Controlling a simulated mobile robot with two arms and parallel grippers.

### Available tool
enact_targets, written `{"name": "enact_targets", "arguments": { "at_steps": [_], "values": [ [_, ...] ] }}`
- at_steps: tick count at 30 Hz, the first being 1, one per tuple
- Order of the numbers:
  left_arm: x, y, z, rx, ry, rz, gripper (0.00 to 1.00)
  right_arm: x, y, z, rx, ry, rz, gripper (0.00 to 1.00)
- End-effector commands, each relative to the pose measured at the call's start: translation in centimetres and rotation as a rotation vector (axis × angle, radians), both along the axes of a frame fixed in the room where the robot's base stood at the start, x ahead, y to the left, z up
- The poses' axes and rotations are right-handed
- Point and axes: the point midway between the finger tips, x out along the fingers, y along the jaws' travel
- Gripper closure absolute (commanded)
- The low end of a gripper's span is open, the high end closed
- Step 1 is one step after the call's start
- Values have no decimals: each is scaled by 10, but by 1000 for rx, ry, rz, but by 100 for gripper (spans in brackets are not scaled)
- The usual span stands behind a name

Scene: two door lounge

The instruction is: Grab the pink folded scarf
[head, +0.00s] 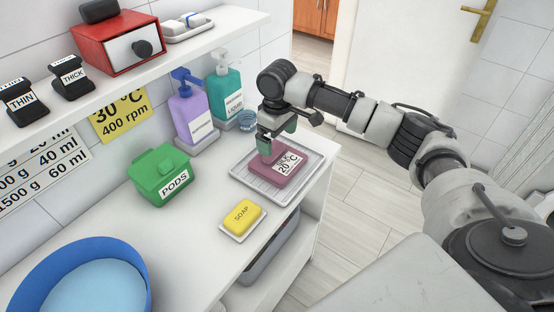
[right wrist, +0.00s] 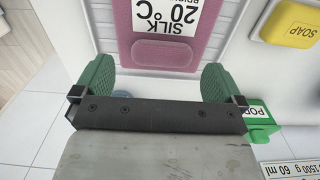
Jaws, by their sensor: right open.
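The pink folded scarf (head: 262,176) lies flat on a pale ribbed tray (head: 311,172) near the right end of the counter. Its white label reads SILK 20 °C. My right gripper (head: 272,147) is over the scarf's far-left part, pointing down, with its green fingers apart. In the right wrist view the open fingers (right wrist: 156,76) stand at either side of the near edge of the scarf (right wrist: 150,52), with nothing held between them. Whether a finger touches the scarf I cannot tell. My left gripper is not in view.
A yellow soap (head: 242,216) on a dish and a green PODS box (head: 160,178) stand left of the tray. Purple (head: 193,115) and teal (head: 224,92) pump bottles stand behind. A blue basin (head: 140,263) is at the lower left. Open floor lies beyond the counter's right edge.

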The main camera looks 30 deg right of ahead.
Motion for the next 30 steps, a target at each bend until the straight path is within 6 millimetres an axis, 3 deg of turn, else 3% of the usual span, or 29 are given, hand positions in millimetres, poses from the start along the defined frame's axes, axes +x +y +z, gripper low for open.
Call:
{"name": "enact_targets", "arguments": {
  "at_steps": [8,18,27,30],
  "values": [
    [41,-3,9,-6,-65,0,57,-2,3,-40,-2,2,1,0],
    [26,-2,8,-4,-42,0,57,-1,3,-48,-1,0,1,0],
    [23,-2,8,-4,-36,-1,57,-1,3,-48,-1,0,1,43],
    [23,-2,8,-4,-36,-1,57,-1,3,-48,-1,0,1,43]
  ]
}}
